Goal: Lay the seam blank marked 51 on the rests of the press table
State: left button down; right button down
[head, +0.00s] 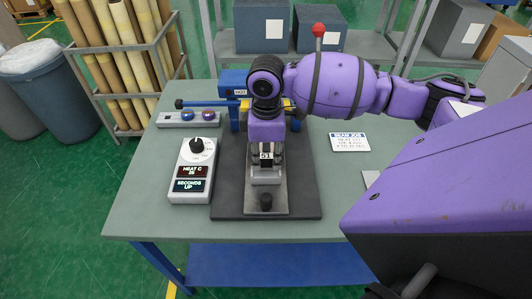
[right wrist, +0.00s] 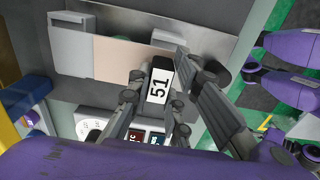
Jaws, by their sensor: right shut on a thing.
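My right gripper (head: 266,158) points down over the press table and is shut on the seam blank (head: 266,155), a small dark block with a white label reading 51. In the right wrist view, the blank (right wrist: 158,90) is between the two fingers (right wrist: 160,98), label facing the camera. The press table (head: 251,196) is a metal bed on a dark base plate. In the right wrist view, a pale tan strip (right wrist: 118,58) and grey blocks (right wrist: 68,34) lie beyond the blank. I cannot tell whether the blank touches the rests. My left gripper is not in view.
A control box (head: 191,170) with a dial and displays stands left of the press. A lamp bar (head: 189,118) is behind it. A sign card (head: 348,142) lies at right on the green table (head: 135,212). A red-knobbed lever (head: 318,32) rises behind the press.

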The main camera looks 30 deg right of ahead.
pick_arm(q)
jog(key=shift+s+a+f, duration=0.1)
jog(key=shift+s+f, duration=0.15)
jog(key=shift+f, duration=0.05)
pick_arm(e)
jog(key=shift+f, duration=0.8)
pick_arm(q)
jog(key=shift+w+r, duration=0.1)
pick_arm(e)
jog(key=c, duration=1.5)
grip_release()
jog(key=shift+c, duration=0.2)
jog(key=shift+r, duration=0.1)
notch_tip(320, 180, up, 12)
